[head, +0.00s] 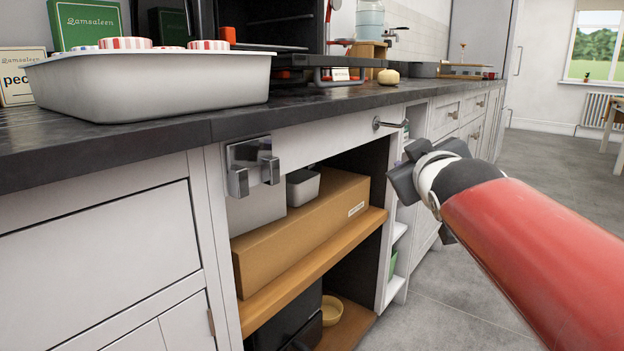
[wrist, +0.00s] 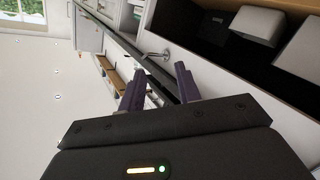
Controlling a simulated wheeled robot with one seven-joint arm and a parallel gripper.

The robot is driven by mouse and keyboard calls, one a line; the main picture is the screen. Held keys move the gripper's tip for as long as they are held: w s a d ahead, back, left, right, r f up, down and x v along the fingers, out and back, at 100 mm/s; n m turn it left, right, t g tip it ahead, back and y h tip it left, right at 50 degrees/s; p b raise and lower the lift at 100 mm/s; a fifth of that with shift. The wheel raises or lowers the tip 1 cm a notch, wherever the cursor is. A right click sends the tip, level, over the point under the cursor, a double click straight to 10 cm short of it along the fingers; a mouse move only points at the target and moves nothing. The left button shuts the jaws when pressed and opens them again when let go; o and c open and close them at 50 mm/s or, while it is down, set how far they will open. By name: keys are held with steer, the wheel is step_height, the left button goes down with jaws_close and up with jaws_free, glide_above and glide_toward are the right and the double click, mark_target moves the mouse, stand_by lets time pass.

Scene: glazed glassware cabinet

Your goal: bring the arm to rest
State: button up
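My gripper (wrist: 160,88) shows in the wrist view with its two dark fingers apart and nothing between them. In the head view it is the dark grey end of my red arm, at the right, in front of the kitchen units. It is near the right side of the open cupboard (head: 322,252), below worktop height. Its fingertips are hard to make out in the head view. I cannot tell whether it touches the cupboard front.
The worktop (head: 225,118) bears a white tub (head: 165,83) with red-striped items. A metal handle (head: 390,124) juts out near my gripper. Open floor (head: 470,300) lies to the right.

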steer(key=s+a+f+m+g, duration=0.2)
steer(key=s+f+m+g, duration=0.6)
steer(key=s+f, duration=1.7)
step_height(320, 180, up, 11)
steer(key=w+n+g+p, duration=0.1)
steer(key=n+g+p, duration=0.1)
steer(key=p, duration=1.1)
steer(key=shift+n+g+y, duration=0.3)
steer(key=shift+g+y, duration=0.1)
steer(key=shift+g, duration=0.1)
steer(key=shift+w, duration=0.1)
steer(key=shift+o, duration=0.2)
